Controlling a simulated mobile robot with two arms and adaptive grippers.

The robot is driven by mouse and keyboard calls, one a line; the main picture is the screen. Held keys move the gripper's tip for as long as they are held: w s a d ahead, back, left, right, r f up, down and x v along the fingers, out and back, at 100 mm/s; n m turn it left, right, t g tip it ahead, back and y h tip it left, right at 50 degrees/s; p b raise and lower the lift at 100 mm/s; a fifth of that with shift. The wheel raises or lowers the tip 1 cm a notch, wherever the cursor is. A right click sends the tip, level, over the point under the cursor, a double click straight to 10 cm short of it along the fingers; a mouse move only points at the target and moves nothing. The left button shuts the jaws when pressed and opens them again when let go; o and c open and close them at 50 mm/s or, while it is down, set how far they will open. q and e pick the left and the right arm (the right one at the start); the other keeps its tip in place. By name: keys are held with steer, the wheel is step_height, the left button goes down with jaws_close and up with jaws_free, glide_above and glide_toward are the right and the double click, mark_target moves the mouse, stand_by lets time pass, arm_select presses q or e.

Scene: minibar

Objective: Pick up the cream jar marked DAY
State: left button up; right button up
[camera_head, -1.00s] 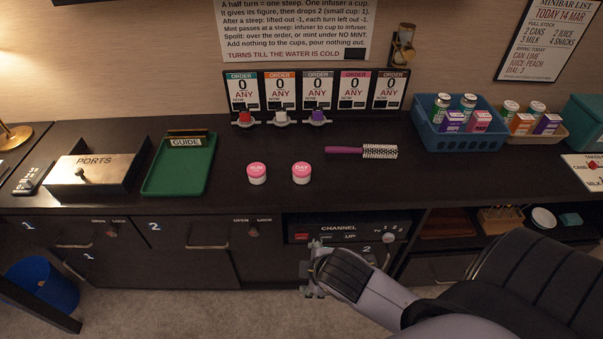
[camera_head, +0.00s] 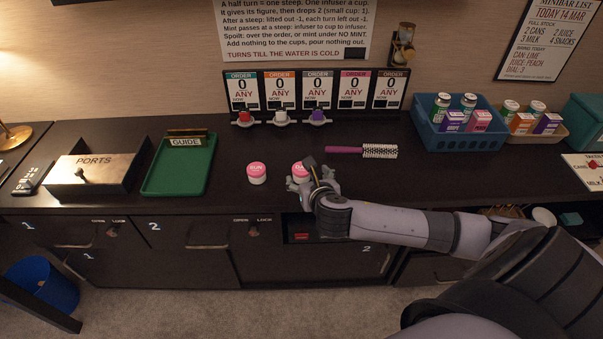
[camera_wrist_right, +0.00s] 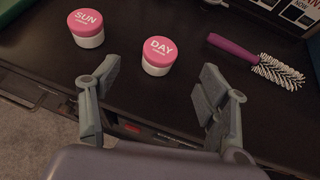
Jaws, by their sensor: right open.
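The cream jar marked DAY (camera_wrist_right: 158,56) has a pink lid and a white body and stands upright on the dark counter. In the head view the DAY jar (camera_head: 299,168) is partly hidden by my right gripper (camera_head: 312,184). In the right wrist view my right gripper (camera_wrist_right: 155,98) is open and empty, its fingers apart on the near side of the jar. The jar lies ahead of the gap between the fingertips, not between them. A matching jar marked SUN (camera_head: 257,173) stands to the left; it also shows in the right wrist view (camera_wrist_right: 87,28). My left gripper is not in view.
A purple-handled hairbrush (camera_head: 362,151) lies right of the DAY jar, behind my gripper. A green tray (camera_head: 180,176) is at the left. A blue basket (camera_head: 458,142) with small goods stands at the back right. The counter's front edge is just below my gripper.

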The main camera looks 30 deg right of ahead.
mark_target(302, 170)
steer(key=x, duration=0.6)
steer(key=shift+s+f+x, duration=0.1)
steer(key=shift+f+x, duration=0.05)
steer(key=shift+x, duration=1.2)
steer(key=shift+s+f+x, duration=0.15)
steer(key=shift+f+x, duration=0.05)
steer(key=shift+x, duration=1.1)
steer(key=shift+d, duration=0.1)
steer(key=c, duration=1.3)
steer(key=shift+r, duration=0.15)
